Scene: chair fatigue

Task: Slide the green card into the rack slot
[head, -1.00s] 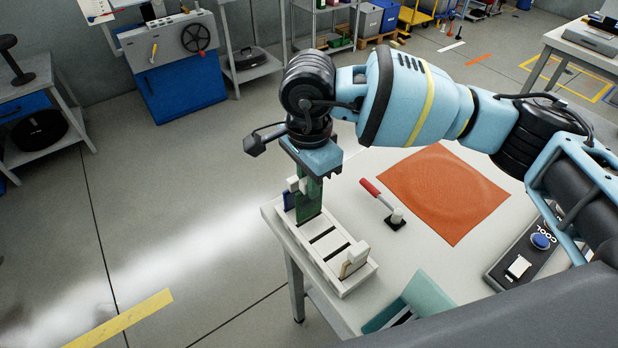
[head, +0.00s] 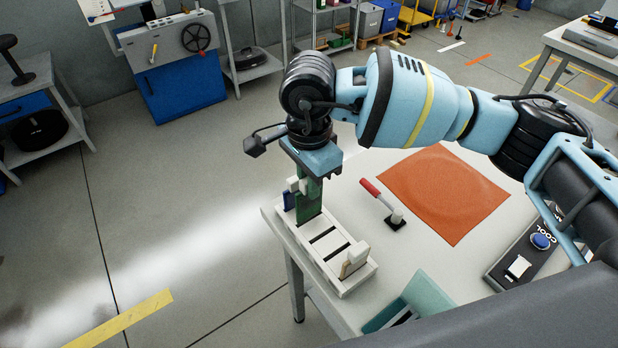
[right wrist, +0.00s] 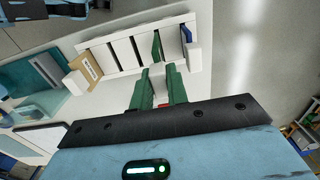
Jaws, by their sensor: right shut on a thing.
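My right gripper (head: 311,180) is shut on the green card (head: 308,208) and points down over the far end of the white rack (head: 362,281). The card stands roughly upright. Its lower end meets a slot near that end, beside the blue card, but how deep it sits cannot be told. In the right wrist view, the green card (right wrist: 156,46) shows as a green strip at a slot of the rack (right wrist: 125,50), beyond the finger ends. Dark empty slots lie beside it. My left gripper is out of view.
A blue card (head: 289,201) and a tan card (head: 354,262) stand at opposite ends of the rack. The white table (head: 420,255) also holds a red-handled lever (head: 375,193), an orange mat (head: 445,190), a teal holder (head: 425,295) and a button panel (head: 525,255).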

